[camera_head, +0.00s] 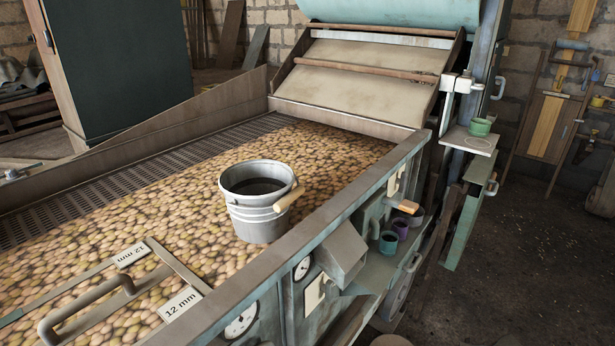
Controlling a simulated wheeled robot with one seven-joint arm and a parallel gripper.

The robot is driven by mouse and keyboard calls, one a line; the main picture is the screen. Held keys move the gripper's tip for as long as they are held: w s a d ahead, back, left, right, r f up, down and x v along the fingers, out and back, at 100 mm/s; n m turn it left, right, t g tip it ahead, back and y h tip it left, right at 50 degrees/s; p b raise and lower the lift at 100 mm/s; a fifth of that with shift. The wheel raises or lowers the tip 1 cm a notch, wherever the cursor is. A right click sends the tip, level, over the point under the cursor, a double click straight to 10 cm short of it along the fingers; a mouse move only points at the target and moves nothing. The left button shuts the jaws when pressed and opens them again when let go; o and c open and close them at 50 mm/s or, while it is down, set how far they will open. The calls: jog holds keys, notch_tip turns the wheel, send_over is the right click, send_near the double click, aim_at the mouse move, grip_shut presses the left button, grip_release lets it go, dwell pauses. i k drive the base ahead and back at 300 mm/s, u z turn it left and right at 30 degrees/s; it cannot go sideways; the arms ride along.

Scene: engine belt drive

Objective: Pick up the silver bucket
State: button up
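The silver bucket (257,217) stands upright on the layer of nuts or potatoes in the machine's long bed, close to the bed's right-hand rail. It is ribbed metal and its inside looks dark. My gripper is not in view.
The bed's metal rail (330,225) runs close beside the bucket. A framed screen with a handle (88,308), marked 12 mm, lies at front left. Small cups (388,242) stand on a side shelf. Dark floor (500,270) is open at right.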

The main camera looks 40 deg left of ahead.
aim_at(260, 183)
jog(key=i, duration=0.6)
jog(key=u, duration=3.15)
